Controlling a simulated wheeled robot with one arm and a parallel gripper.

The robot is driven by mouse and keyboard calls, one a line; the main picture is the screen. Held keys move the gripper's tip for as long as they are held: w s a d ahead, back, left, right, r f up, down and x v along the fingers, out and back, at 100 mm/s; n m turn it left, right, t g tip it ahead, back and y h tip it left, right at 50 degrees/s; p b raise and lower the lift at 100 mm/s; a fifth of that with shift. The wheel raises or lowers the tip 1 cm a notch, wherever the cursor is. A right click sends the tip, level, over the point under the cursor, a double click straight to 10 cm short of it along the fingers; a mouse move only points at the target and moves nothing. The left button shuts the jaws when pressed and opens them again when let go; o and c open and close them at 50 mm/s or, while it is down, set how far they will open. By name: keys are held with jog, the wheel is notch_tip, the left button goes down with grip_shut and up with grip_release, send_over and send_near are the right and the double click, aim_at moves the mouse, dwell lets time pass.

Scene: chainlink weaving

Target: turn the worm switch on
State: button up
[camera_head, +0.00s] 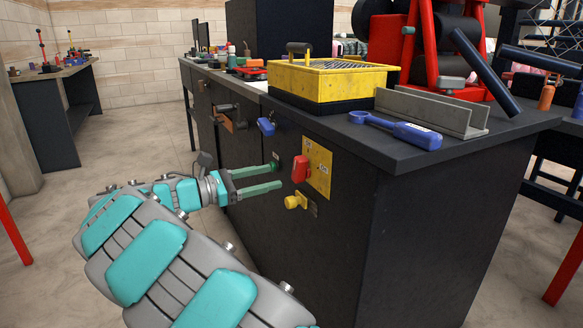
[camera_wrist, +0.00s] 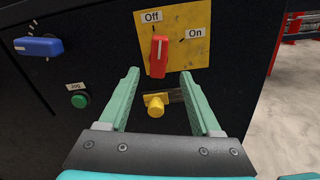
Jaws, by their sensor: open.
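A red rotary switch (camera_head: 300,169) sits on a yellow plate (camera_head: 318,168) on the dark cabinet front. In the wrist view the red switch (camera_wrist: 158,58) stands nearly upright on the yellow plate (camera_wrist: 190,52). Its white mark is at the top, under the "Off" label (camera_wrist: 152,16); the "On" label (camera_wrist: 195,33) is to its right. No readable label names it the worm switch. My gripper (camera_head: 280,175) is open and empty, its two green fingers pointing at the cabinet. In the wrist view the fingertips (camera_wrist: 160,73) flank the switch's lower end, apart from it.
A yellow knob (camera_wrist: 155,107) is below the switch, between the fingers in the wrist view. A green "Jog" button (camera_wrist: 79,101) and a blue handle (camera_wrist: 38,46) are to the left. Above, the worktop holds a yellow box (camera_head: 325,85) and a blue-handled tool (camera_head: 400,128).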

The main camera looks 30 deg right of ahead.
aim_at(294, 170)
jog(key=shift+w+d, duration=0.15)
jog(key=shift+d, duration=1.8)
jog(key=shift+w+d, duration=0.1)
jog(key=shift+d, duration=1.85)
jog(key=shift+c, duration=0.2)
grip_shut()
